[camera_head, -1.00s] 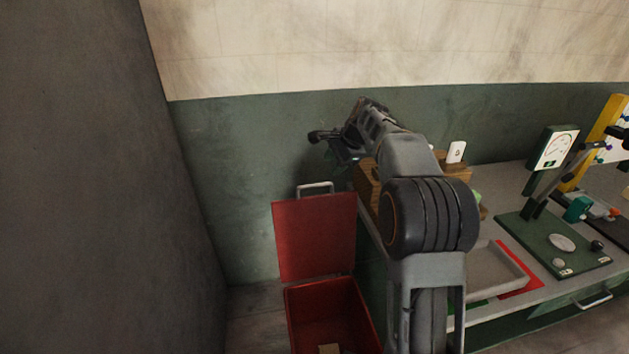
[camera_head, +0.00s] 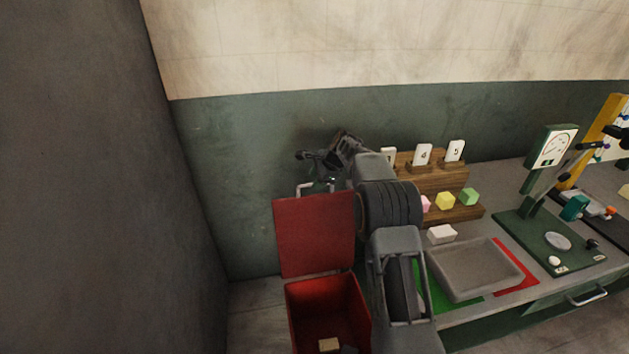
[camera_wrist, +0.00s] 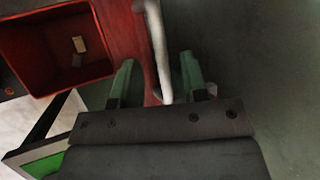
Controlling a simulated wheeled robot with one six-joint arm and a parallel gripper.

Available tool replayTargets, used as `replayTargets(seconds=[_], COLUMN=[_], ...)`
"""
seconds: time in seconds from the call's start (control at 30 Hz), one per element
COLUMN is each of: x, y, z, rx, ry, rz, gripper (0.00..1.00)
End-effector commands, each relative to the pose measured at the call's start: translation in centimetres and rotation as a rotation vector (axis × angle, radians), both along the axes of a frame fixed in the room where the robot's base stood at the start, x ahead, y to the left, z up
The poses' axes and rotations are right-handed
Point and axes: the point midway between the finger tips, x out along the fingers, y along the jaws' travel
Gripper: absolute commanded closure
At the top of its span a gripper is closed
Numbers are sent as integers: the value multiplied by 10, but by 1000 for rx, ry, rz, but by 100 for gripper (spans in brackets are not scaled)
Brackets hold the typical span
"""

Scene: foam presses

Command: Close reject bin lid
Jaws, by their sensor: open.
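The red reject bin (camera_head: 328,310) stands on the floor at the lower middle of the head view, with its red lid (camera_head: 314,235) standing upright at the back. The lid's pale handle (camera_head: 305,188) is at its top edge. My gripper (camera_head: 318,170) is just above and behind that edge. In the wrist view the two green fingers (camera_wrist: 157,80) are apart, with the handle (camera_wrist: 157,50) between them. I cannot tell whether either finger touches it. The open bin (camera_wrist: 55,50) and the lid (camera_wrist: 125,40) also show there.
A foam block (camera_head: 329,344) lies in the bin. To the right is a bench with a grey tray (camera_head: 475,270), a wooden rack (camera_head: 440,182) with coloured blocks and number cards, and a dial gauge (camera_head: 553,148). A dark wall (camera_head: 90,180) rises on the left.

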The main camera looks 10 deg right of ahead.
Motion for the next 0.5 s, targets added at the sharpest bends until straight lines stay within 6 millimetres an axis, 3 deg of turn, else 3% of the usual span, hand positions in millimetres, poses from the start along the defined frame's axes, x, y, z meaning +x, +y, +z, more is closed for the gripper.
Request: replayTargets(seconds=[0.2, 0.5], x=[6, 8], y=[7, 8], z=[-15, -18], rx=[-1, 0], ry=[1, -1], rz=[1, 0], gripper=[60, 60])
